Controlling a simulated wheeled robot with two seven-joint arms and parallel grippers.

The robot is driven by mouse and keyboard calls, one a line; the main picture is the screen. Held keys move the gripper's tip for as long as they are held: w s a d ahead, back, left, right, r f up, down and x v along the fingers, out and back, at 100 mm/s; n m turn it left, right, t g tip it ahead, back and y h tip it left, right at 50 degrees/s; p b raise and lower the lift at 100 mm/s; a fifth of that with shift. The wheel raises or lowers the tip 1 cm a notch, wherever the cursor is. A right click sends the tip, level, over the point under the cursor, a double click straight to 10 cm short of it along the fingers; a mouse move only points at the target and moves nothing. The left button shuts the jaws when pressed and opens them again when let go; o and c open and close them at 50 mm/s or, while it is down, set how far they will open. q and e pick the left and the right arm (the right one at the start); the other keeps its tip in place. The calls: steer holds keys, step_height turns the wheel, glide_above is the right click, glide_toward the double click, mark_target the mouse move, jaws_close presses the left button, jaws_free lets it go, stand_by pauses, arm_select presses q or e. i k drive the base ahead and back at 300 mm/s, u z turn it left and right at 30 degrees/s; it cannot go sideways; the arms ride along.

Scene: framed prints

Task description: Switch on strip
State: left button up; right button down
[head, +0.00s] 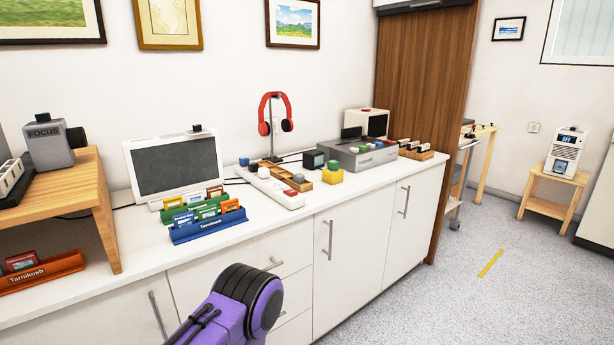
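A long white strip (266,186), which looks like a power strip, lies on the white counter (140,240) in front of the headphone stand. A small red part, perhaps its switch, shows near its front end (290,193); whether it is on or off is too small to tell. A purple and black part of one of my arms rises at the bottom, in front of the counter and apart from the strip. Neither of my grippers shows.
A white-framed screen (176,166) and blue and green card racks (208,227) stand left of the strip. Red headphones (287,125) are behind it. Open floor lies right of the cabinets.

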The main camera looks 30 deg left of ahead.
mark_target(290, 193)
steer(key=u, duration=0.45)
steer(key=i, duration=0.75)
steer(key=u, duration=0.65)
